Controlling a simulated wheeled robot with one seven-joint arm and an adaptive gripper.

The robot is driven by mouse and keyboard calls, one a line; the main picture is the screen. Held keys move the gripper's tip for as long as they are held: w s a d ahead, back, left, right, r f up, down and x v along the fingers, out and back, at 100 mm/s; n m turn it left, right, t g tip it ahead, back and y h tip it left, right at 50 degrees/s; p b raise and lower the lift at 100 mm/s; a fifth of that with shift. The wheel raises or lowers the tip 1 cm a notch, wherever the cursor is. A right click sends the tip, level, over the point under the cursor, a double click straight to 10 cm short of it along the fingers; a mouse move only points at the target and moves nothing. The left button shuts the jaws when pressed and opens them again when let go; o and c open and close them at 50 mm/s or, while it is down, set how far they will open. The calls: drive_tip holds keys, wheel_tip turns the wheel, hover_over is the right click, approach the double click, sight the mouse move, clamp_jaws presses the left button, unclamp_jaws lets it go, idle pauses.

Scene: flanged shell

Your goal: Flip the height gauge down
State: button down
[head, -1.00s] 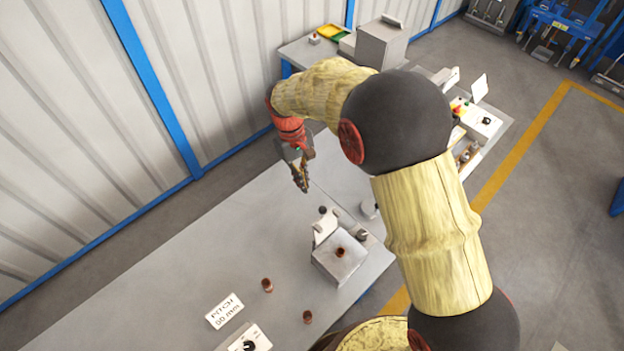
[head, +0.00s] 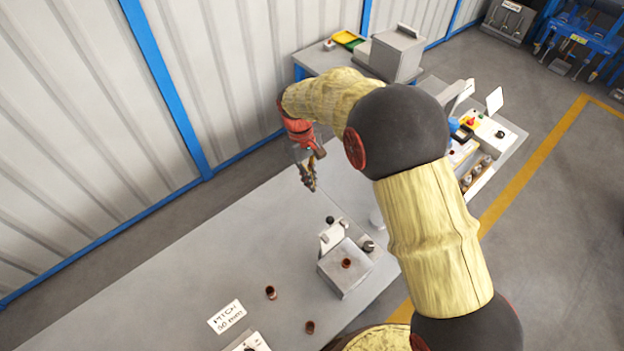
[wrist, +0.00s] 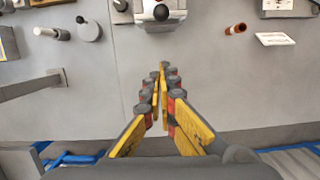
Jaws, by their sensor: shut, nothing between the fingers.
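The height gauge appears to be the pale upright piece (head: 333,237) with a black ball knob (head: 330,220), standing at the back edge of a grey metal block (head: 345,280). A copper-coloured flanged part (head: 346,263) sits on top of the block. My gripper (head: 311,188) hangs above the bench, behind the knob and apart from it, pointing down. In the wrist view the fingers (wrist: 163,68) are together and empty.
Two loose copper parts (head: 271,292) (head: 310,327) and a pitch label (head: 227,316) lie on the bench. A dark-topped knob (head: 368,246) is just right of the block. Corrugated wall (head: 80,130) runs behind. Bench left of the gauge is clear.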

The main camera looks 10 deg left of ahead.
drive_tip(key=s+d+f+p, duration=0.1)
drive_tip(key=s+d+f, duration=0.2)
drive_tip(key=f, duration=0.3)
drive_tip(key=shift+s+d+f, duration=0.2)
drive_tip(key=shift+s+d, duration=0.15)
drive_tip(key=shift+d, duration=0.1)
drive_tip(key=shift+s+d+r, duration=0.1)
